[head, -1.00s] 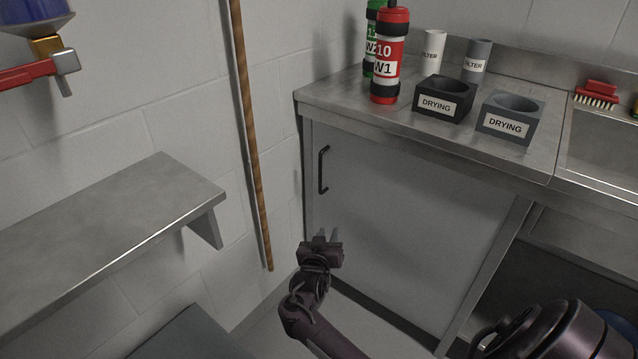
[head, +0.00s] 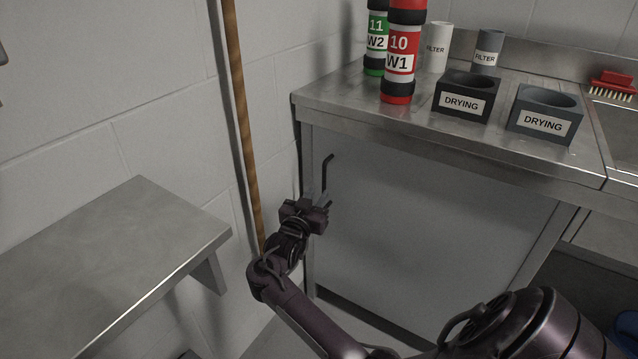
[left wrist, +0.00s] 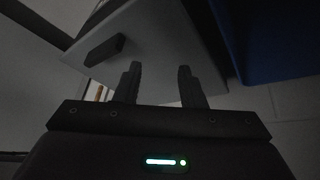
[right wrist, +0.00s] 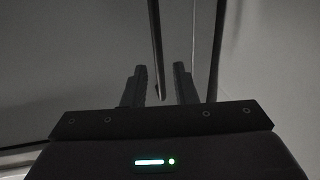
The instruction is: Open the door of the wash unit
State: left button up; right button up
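The wash unit's grey door (head: 420,235) is closed under the steel counter. Its dark vertical handle (head: 327,172) is near the door's left edge. My right gripper (head: 318,205) is at the handle's lower part and hides its lower end in the head view. In the right wrist view the handle (right wrist: 156,45) runs down between the two open fingers of my right gripper (right wrist: 160,85); I cannot tell whether they touch it. My left gripper (left wrist: 158,85) is open and empty in the left wrist view, and out of the head view.
Red W1 (head: 401,60) and green W2 (head: 376,42) tubes, two filters and two drying holders (head: 467,97) stand on the counter (head: 350,98). A steel shelf (head: 110,245) is at the left. A brown pole (head: 240,120) stands by the wall, close to my right gripper.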

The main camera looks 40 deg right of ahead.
aim_at(324, 185)
jog(key=b+x, duration=0.1)
jog(key=x, duration=0.4)
jog(key=shift+w+d, duration=0.1)
jog(key=shift+d, duration=0.3)
grip_shut()
